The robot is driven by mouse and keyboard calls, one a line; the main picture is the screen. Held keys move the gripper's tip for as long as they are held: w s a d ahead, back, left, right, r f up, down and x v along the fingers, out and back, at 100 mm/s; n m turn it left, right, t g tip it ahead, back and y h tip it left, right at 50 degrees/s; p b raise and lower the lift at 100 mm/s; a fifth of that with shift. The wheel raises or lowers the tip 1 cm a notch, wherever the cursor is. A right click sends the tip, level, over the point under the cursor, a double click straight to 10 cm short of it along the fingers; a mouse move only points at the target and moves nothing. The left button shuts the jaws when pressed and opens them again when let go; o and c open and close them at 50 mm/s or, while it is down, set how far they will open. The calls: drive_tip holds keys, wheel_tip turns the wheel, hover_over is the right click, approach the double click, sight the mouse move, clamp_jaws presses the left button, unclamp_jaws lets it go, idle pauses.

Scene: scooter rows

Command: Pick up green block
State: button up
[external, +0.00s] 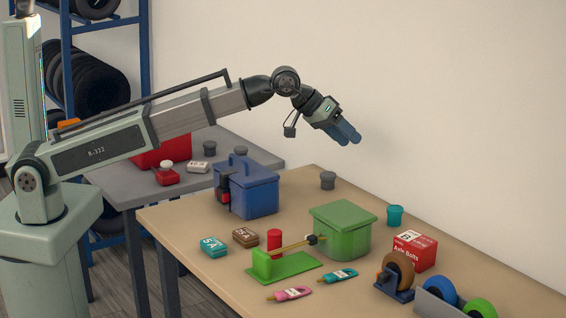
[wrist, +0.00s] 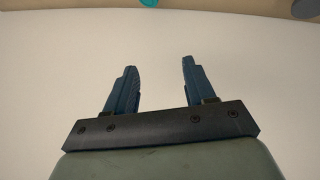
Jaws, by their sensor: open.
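The green things in the external view are a large lidded green box (external: 342,237) on the tan table and a low green stand (external: 285,268) with an upright green block (external: 262,264) at its left end. I cannot tell for sure which is the task's green block. A yellow rod with a dark tip runs from the upright block toward the box. My gripper (external: 350,135) is high above the table's back edge, over and behind the green box, well apart from it. In the wrist view my gripper (wrist: 158,80) is open, with nothing between its blue fingers.
A blue toolbox (external: 248,190), red cylinder (external: 274,242), teal cup (external: 395,215), red Axle Bolts box (external: 415,252), tape rolls (external: 397,272), small teal block (external: 213,247) and brown block (external: 245,236) stand around. A grey table (external: 225,140) is behind left. The front left tabletop is clear.

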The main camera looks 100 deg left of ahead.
drive_tip(key=s+a+f+n+g+h, duration=0.1)
drive_tip(key=s+a+f+g, duration=0.3)
drive_tip(key=s+a, duration=0.5)
drive_tip(key=s+a+f+g+h, duration=0.15)
drive_tip(key=s+a+g, duration=0.45)
drive_tip(key=s, duration=0.6)
drive_tip(key=shift+t+y, duration=0.25)
drive_tip(key=shift+t, duration=0.15)
drive_tip(key=f, duration=0.2)
drive_tip(key=a+f, duration=0.1)
drive_tip(key=f, duration=0.5)
drive_tip(key=shift+a+f, duration=0.2)
drive_tip(key=shift+s+f, duration=0.2)
drive_tip(key=shift+f, duration=0.85)
drive_tip(key=shift+s+f, duration=0.15)
drive_tip(key=shift+f, duration=1.45)
drive_tip(key=shift+c, duration=0.4)
clamp_jaws()
